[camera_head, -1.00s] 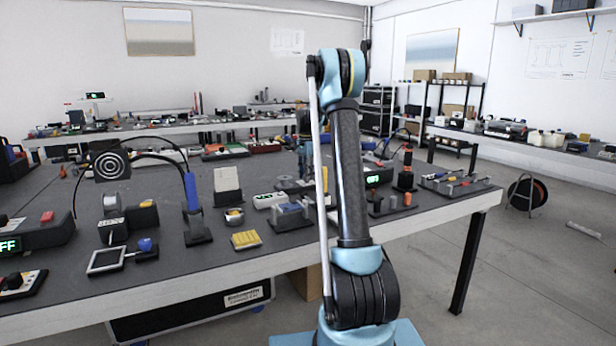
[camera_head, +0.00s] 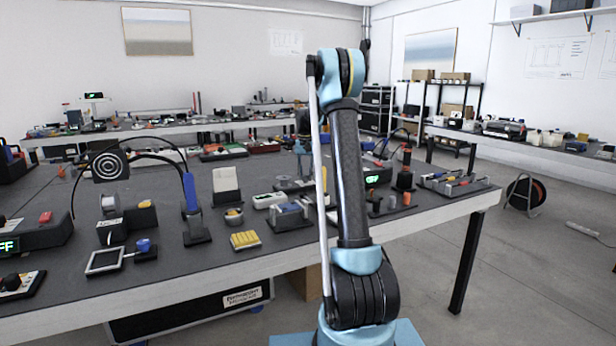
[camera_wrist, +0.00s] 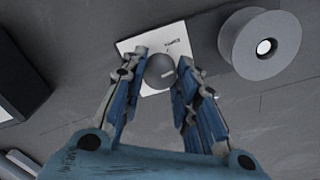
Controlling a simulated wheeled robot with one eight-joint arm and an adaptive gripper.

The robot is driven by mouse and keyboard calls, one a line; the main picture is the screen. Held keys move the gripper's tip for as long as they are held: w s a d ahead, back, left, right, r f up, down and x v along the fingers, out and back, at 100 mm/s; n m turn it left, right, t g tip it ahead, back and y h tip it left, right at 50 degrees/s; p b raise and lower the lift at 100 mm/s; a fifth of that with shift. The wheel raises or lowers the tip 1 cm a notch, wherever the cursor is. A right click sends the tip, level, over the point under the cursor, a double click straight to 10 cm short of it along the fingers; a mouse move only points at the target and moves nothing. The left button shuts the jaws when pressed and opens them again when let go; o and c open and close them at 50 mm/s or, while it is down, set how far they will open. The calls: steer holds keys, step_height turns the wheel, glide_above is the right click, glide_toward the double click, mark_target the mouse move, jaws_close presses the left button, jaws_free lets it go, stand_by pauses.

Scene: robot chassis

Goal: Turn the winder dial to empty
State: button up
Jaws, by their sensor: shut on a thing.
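The winder dial (camera_wrist: 160,75) is a round dark grey knob with a small light mark, on a white plate (camera_wrist: 128,46) in the wrist view. Small print, apparently "Empty" and turned in the picture, is on the plate by the dial's upper right. My gripper (camera_wrist: 162,60) is over the dial, with one blue finger on each side, shut on it. A grey spool (camera_wrist: 238,63) with a pale centre is beside the plate, to the right. In the head view my arm stands upright in front of the bench; my gripper and the dial cannot be made out there.
In the wrist view a dark block (camera_wrist: 20,75) lies at the left and a grey surface surrounds the plate. In the head view the dark bench (camera_head: 160,268) carries many small devices, including a yellow block (camera_head: 245,240) and a blue-stemmed stand (camera_head: 192,195).

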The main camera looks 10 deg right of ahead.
steer(key=n, duration=0.4)
steer(key=shift+a+n, duration=0.1)
steer(key=shift+n, duration=0.2)
steer(key=n, duration=0.4)
steer(key=shift+d+n, duration=0.25)
steer(key=shift+n, duration=0.05)
steer(key=o, duration=1.1)
steer(key=shift+d, duration=0.1)
steer(key=shift+r, duration=0.1)
